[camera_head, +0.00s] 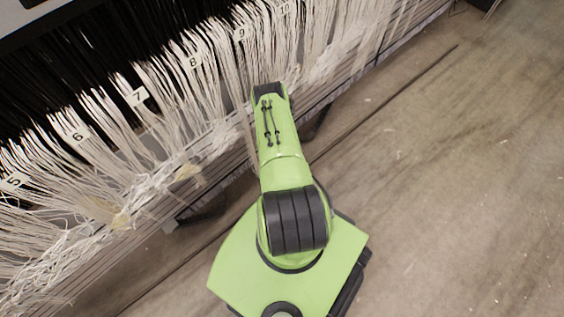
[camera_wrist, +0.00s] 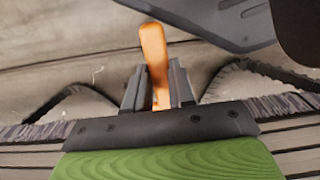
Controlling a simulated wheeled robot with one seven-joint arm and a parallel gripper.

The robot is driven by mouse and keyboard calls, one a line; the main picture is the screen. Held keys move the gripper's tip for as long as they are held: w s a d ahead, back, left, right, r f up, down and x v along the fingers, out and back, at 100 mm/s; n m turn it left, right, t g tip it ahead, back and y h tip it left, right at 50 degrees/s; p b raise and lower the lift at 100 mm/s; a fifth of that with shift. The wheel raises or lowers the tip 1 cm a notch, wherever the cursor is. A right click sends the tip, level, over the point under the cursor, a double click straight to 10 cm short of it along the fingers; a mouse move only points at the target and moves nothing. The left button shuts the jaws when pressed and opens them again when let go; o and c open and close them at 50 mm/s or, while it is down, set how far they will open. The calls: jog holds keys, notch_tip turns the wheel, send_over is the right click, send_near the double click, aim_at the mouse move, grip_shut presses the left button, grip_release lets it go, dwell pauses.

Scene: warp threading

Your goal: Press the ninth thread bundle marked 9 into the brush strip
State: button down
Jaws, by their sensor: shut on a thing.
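The label 9 (camera_head: 240,34) hangs on a pale thread bundle (camera_head: 247,62) at the upper middle of the head view, just above and left of my arm's dark end. The lower threads of this bundle are partly hidden by my arm. In the wrist view, my gripper (camera_wrist: 157,88) is shut on an orange handle-like thing (camera_wrist: 154,48) that stands up between its two dark fingers. A dark, frayed strip (camera_wrist: 268,72) shows on both sides behind the gripper; I cannot tell whether it is the brush strip. The gripper itself is hidden in the head view.
Several other pale bundles hang along the frame, with label 8 (camera_head: 194,62), label 7 (camera_head: 138,97) and label 6 (camera_head: 78,137) to the left of 9. Loose thread ends lie along the rail below. The concrete floor (camera_head: 450,170) at the right is clear.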

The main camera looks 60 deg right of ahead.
jog(key=shift+w, duration=0.3)
jog(key=shift+w+d, duration=0.15)
jog(key=shift+w, duration=0.15)
jog(key=shift+w+d, duration=0.1)
jog(key=shift+w, duration=0.55)
jog(key=shift+w+d, duration=0.1)
jog(key=shift+w, duration=0.2)
jog(key=shift+w+d, duration=0.2)
jog(key=shift+w, duration=0.8)
jog(key=s+a+p, duration=0.2)
jog(key=s+p, duration=0.1)
jog(key=s, duration=0.7)
jog(key=shift+p, duration=0.3)
jog(key=shift+a+r, duration=0.1)
